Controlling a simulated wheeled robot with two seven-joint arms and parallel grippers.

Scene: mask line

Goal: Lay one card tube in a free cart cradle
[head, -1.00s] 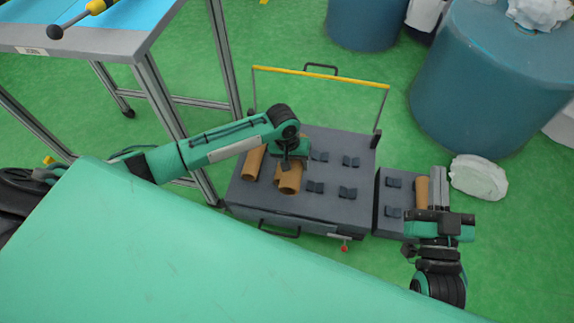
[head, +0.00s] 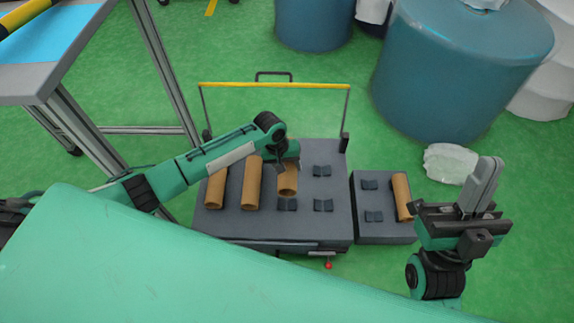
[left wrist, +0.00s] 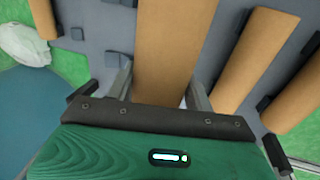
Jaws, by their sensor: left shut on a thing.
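My left gripper (head: 286,162) is shut on a brown card tube (head: 288,180) over the third cradle column of the grey cart (head: 335,225). In the left wrist view that tube (left wrist: 170,50) runs between the two fingers of the left gripper (left wrist: 160,85). In the head view its near end stops short of a black cradle (head: 288,205); whether it touches the deck I cannot tell. Two more tubes (head: 252,185) (head: 215,188) lie to its left on the cart. Cradles (head: 322,171) (head: 323,205) to its right are empty. My right gripper (head: 482,187) points upward, its opening unclear.
A smaller grey block (head: 385,235) right of the cart holds a tube (head: 402,195) and empty cradles (head: 370,185). The cart has a yellow handle bar (head: 275,86). A table (head: 40,90) stands at left. Blue drums (head: 460,70) and a white bag (head: 450,163) are behind.

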